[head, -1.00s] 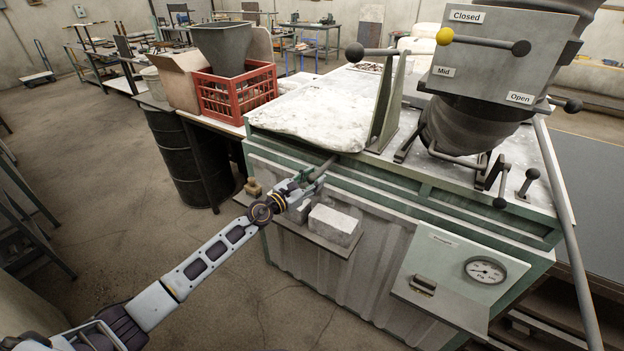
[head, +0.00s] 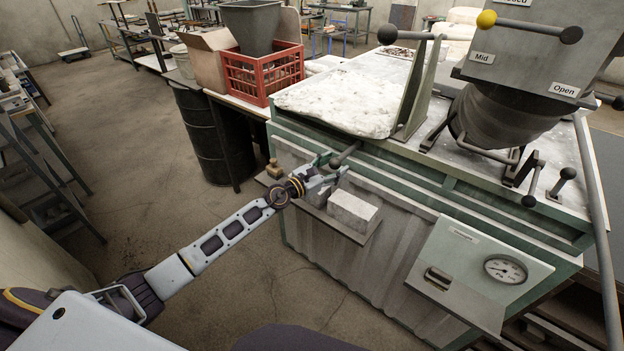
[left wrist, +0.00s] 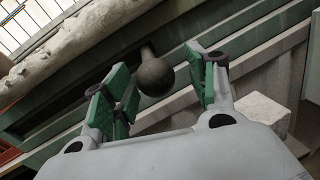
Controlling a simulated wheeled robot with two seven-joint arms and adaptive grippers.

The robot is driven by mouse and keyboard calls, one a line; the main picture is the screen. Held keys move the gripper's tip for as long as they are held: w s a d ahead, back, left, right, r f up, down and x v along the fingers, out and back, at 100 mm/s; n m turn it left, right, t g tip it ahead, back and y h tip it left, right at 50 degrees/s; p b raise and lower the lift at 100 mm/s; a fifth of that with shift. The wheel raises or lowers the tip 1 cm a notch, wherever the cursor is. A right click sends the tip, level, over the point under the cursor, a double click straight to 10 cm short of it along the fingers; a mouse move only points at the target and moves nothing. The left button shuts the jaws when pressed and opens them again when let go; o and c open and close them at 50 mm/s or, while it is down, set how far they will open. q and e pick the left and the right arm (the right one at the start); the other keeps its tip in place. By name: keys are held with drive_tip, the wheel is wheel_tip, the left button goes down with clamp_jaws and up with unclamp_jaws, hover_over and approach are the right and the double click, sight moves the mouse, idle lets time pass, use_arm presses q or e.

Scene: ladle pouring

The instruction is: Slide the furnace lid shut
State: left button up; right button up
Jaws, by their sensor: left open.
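The furnace lid, a white crusted slab (head: 345,97), lies flat on the left part of the green furnace's top (head: 440,172). A short dark rod with a ball knob (head: 337,161) sticks out at the front below the slab's edge. My left gripper (head: 330,168) is at this knob, its fingers open. In the left wrist view the knob (left wrist: 155,76) sits between the two spread green-padded fingers (left wrist: 160,88), with gaps on both sides. Whether any finger touches it I cannot tell. My right gripper is not in view.
A pale block (head: 352,210) rests on a front ledge just below my gripper. An upright bracket with a ball-ended bar (head: 412,85) stands by the slab's right edge. The spout unit (head: 520,70) is farther right. A red crate (head: 262,75) and dark barrel (head: 207,135) stand left.

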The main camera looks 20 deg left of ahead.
use_arm(q)
drive_tip(key=v, duration=1)
drive_tip(key=shift+s, duration=0.3)
drive_tip(key=shift+a, duration=0.1)
idle(0.9)
